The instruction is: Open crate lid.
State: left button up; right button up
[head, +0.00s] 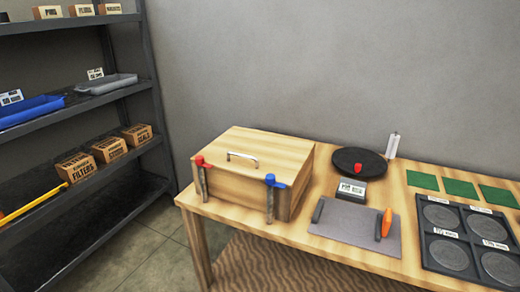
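The wooden crate (236,190) stands on the left end of the wooden table. Its lid (275,152) lies flat and closed on top, with a silver bar handle (243,158) near the middle. A red-topped clamp (202,175) is at the left of the crate's front, and a blue-topped clamp (270,195) is at the right of its front. Both have dark upright bars along the front face. Neither of my grippers shows in the head view.
Right of the crate are a black round disc (345,156) with a red knob, a small labelled box (351,190), a grey tray (340,227) with an orange-handled tool (386,222), and a dark tray (451,208) of round discs. A dark shelf rack (150,85) stands left.

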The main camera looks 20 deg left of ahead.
aim_at(251, 154)
jog(key=u, duration=0.8)
